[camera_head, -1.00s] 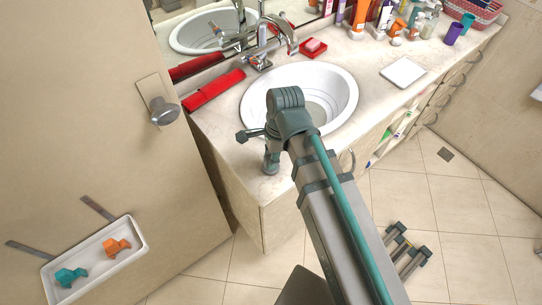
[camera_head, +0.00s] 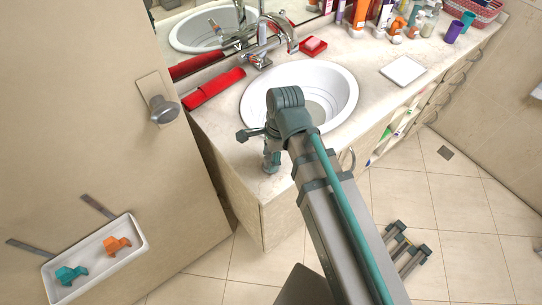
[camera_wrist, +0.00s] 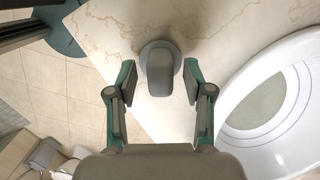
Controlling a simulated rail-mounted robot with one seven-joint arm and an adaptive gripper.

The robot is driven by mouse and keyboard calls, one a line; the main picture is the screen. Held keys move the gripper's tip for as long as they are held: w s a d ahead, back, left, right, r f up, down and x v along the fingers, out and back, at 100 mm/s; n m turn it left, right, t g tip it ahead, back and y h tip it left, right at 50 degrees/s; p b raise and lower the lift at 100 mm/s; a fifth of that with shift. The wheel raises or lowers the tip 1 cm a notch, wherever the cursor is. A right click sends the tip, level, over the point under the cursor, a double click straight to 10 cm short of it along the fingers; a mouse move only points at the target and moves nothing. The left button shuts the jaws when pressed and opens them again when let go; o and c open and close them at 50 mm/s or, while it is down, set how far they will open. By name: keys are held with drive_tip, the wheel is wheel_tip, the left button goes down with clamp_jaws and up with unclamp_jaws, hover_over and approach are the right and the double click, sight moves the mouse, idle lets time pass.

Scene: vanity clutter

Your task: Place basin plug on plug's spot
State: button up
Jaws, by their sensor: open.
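A grey plug-like piece (camera_wrist: 160,72), with a rounded base and a raised grip, sits on the pale counter near its front left corner. I take it for the basin plug. My gripper (camera_wrist: 159,66) is open, with one finger on each side of the piece and a gap on both sides. In the head view my gripper (camera_head: 271,160) is over the counter corner, left of the basin, and the plug cannot be made out there. The white basin (camera_head: 338,78) is to the right; its rim also shows in the wrist view (camera_wrist: 232,92). The plug's spot is not clearly marked.
A chrome faucet (camera_head: 262,48) stands behind the basin. A red case (camera_head: 214,88) and a red soap dish (camera_head: 313,47) lie at the back. A white dish (camera_head: 403,71) and several bottles are right. A door (camera_head: 100,110) stands left of the counter.

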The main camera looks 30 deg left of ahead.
wheel_tip(320, 180, up, 12)
drive_tip(key=w+d+b, duration=0.1)
drive_tip(key=b, duration=0.1)
drive_tip(key=shift+w, duration=0.15)
idle(0.4)
idle(0.4)
